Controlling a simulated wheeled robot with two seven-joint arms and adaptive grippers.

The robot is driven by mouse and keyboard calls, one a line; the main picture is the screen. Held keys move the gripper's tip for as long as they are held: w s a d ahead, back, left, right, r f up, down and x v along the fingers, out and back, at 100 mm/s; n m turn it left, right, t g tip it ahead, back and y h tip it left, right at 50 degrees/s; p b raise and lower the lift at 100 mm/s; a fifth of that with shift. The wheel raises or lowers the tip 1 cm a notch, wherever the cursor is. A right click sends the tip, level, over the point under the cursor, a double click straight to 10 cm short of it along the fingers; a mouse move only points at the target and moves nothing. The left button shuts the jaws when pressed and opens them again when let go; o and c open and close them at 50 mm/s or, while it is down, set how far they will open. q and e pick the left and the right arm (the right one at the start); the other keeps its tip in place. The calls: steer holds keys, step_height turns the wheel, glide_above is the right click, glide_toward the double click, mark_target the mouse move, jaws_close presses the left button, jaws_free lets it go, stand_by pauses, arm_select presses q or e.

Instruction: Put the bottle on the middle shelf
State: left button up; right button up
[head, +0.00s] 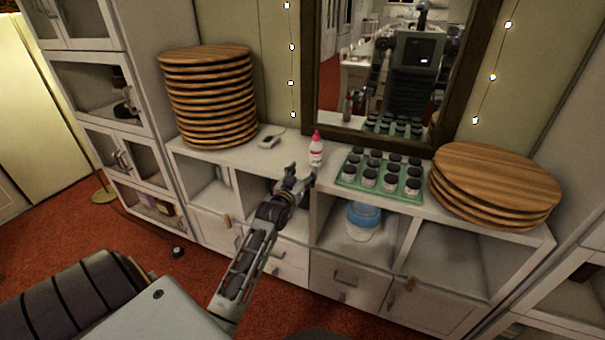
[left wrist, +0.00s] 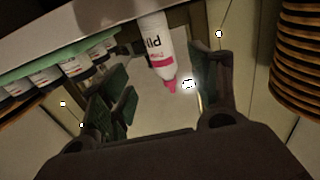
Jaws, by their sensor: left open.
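The bottle (head: 316,150) is white with a pink cap and stands upright on the white cabinet top, in front of the mirror. My left gripper (head: 298,178) is at the cabinet's front edge, just in front of the bottle and slightly left of it. In the left wrist view the bottle (left wrist: 153,42) appears upside down, between the directions of the two spread fingers of the left gripper (left wrist: 165,85). The fingers look empty; I cannot tell whether they touch the bottle. Open shelf compartments (head: 455,240) lie below the cabinet top. My right gripper is not in view.
A green tray (head: 345,180) of dark-lidded jars stands right of the bottle. Stacks of round wooden boards stand at left (head: 207,100) and right (head: 495,185). A blue-lidded tub (head: 361,222) sits in a compartment below. A tall cabinet (head: 95,62) stands left.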

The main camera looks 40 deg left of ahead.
arm_select(q)
steer(key=shift+f, duration=0.1)
stand_by(0.5)
steer(key=s+d+f+m+g+h, duration=0.1)
steer(key=s+d+f+g, duration=0.2)
steer(key=f, duration=0.5)
steer(key=s+d+f+m+g+h, duration=0.1)
steer(key=s+d+f+g+h, duration=0.15)
steer(key=d+f, duration=0.5)
steer(key=s+d+f+m+g+h, duration=0.1)
steer(key=s+d+f+g, duration=0.15)
steer(key=f, duration=0.75)
steer(key=s+d+f+m+g, duration=0.1)
steer(key=s+d+f+g, duration=0.2)
steer(key=s+d+f, duration=0.3)
steer(key=s+d+f+m+g, duration=0.1)
steer(key=s+d+f+g, duration=0.3)
steer(key=s+f, duration=0.8)
steer(key=s+d, duration=0.2)
steer(key=s, duration=0.5)
steer(key=shift+s+d+g, duration=0.2)
steer(key=shift+s+g, duration=0.1)
steer(key=shift+s, duration=0.05)
steer(key=shift+o, duration=0.5)
steer(key=shift+h, duration=0.25)
